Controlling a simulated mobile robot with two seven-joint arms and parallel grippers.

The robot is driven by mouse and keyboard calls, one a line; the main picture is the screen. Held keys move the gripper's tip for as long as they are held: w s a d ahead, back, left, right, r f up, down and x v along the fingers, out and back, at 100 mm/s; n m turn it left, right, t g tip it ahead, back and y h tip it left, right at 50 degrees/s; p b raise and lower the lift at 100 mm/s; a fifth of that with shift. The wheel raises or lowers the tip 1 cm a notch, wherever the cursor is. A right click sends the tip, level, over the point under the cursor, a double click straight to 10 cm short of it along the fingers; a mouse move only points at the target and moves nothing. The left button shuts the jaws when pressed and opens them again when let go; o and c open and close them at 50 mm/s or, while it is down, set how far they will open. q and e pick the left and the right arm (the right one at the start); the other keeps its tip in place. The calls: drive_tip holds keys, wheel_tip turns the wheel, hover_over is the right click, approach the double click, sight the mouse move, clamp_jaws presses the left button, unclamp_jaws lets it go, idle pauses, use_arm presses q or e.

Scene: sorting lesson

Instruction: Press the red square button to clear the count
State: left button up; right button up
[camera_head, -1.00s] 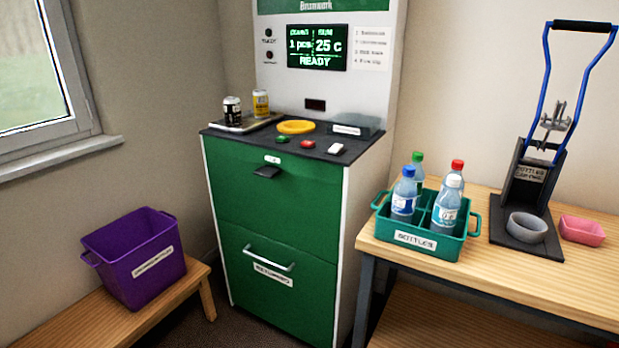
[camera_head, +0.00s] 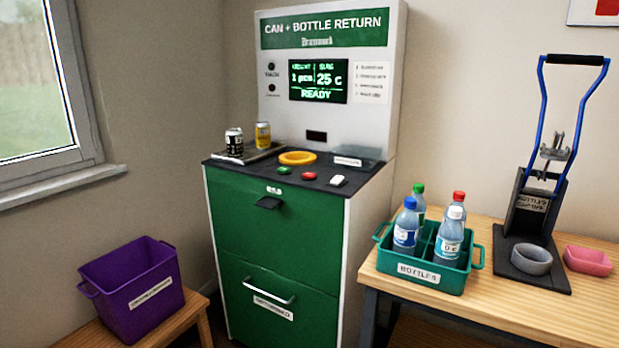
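The red button (camera_head: 309,176) sits on the dark top of the green and white return machine (camera_head: 272,230). At this size its exact shape is hard to tell. A green button (camera_head: 284,170) is to its left and a white button (camera_head: 338,180) to its right. The machine's display (camera_head: 318,81) reads "1 pcs", "25 c" and "READY". Neither of my grippers shows in the head view.
A tray (camera_head: 249,154) with a black can (camera_head: 234,141) and a yellow can (camera_head: 263,135) stands behind the buttons, beside a yellow ring (camera_head: 297,157). A purple crate (camera_head: 133,290) is at left. A teal bottle crate (camera_head: 460,282) and a blue-handled press (camera_head: 538,190) stand on the right table.

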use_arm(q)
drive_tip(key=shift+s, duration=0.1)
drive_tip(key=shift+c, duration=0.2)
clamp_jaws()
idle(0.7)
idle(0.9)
